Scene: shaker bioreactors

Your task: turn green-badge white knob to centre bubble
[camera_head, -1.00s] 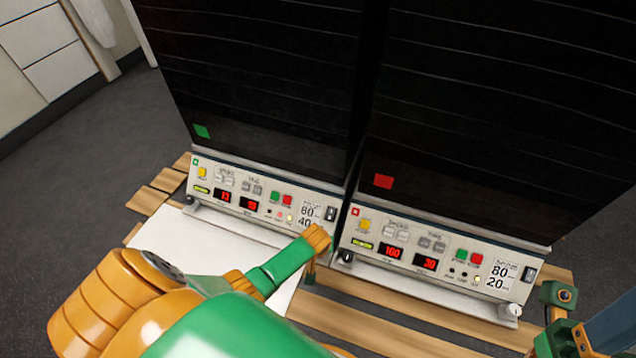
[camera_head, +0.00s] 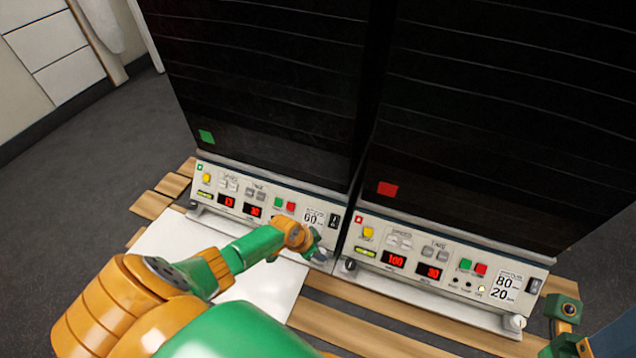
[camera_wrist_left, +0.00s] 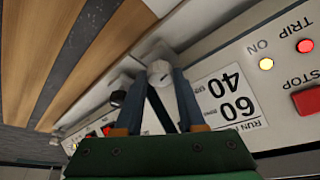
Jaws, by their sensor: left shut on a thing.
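The green-badge unit stands at left in the head view, with a small green badge (camera_head: 199,167) on its panel. Its white knob (camera_wrist_left: 160,72) shows in the left wrist view at the unit's lower corner, with a dark mark on its face. My left gripper (camera_wrist_left: 165,80) is shut on this knob, one finger on each side. In the head view my left gripper (camera_head: 314,244) hides most of the knob. A yellow-green bubble vial (camera_head: 205,195) is at the panel's left end; its bubble is too small to read. My right gripper (camera_head: 565,308) is partly visible at the lower right edge.
The red-badge unit (camera_head: 440,262) stands close on the right, with a black knob (camera_head: 349,265) near the held knob and its own white knob (camera_head: 516,322) at the far right. Wooden slats (camera_head: 355,310) and a white sheet (camera_head: 270,285) lie in front.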

